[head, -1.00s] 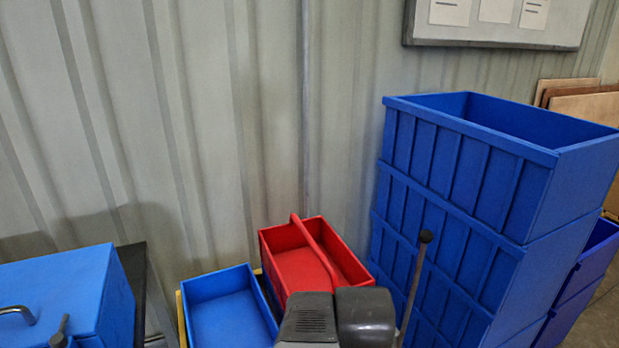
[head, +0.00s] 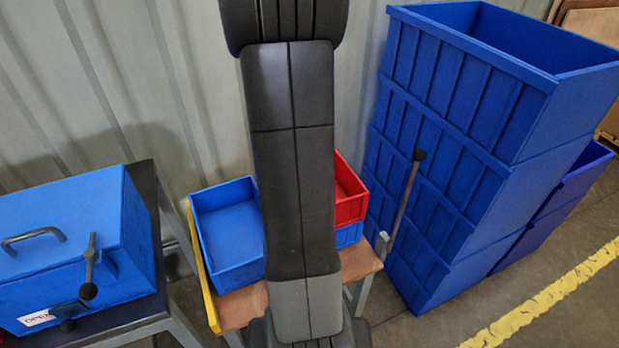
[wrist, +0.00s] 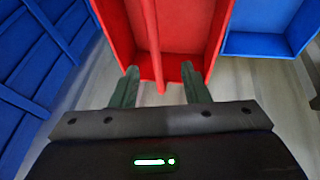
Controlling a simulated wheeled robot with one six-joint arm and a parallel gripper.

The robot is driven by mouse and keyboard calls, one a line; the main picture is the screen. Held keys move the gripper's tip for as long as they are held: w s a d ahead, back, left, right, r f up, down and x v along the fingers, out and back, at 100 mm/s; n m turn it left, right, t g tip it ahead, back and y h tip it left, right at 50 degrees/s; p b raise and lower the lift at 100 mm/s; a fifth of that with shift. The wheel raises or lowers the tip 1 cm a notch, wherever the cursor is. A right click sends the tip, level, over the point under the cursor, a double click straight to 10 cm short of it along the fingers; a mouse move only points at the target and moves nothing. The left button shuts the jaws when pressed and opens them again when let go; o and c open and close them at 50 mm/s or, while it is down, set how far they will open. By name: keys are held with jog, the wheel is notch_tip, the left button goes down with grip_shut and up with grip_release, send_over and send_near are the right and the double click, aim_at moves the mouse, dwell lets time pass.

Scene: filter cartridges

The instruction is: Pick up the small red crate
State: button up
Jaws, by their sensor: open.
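The end of the handle bar lies in line between the fingertips; contact cannot be told. My gripper is not visible in the head view.
An open blue bin (head: 227,228) stands left of the crate on the wooden tabletop (head: 243,306). Tall stacked blue crates (head: 452,150) rise close on the right, with a dark lever (head: 404,198) before them. A blue lidded box (head: 75,245) sits at left.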

jog(key=x, duration=0.8)
jog(key=w+x, duration=0.1)
jog(key=x, duration=0.3)
jog(key=shift+w+d+r+p, duration=0.1)
jog(key=shift+d+p, duration=0.1)
jog(key=shift+p, duration=0.15)
jog(key=shift+w+f, duration=0.3)
jog(key=shift+f, duration=0.3)
grip_shut()
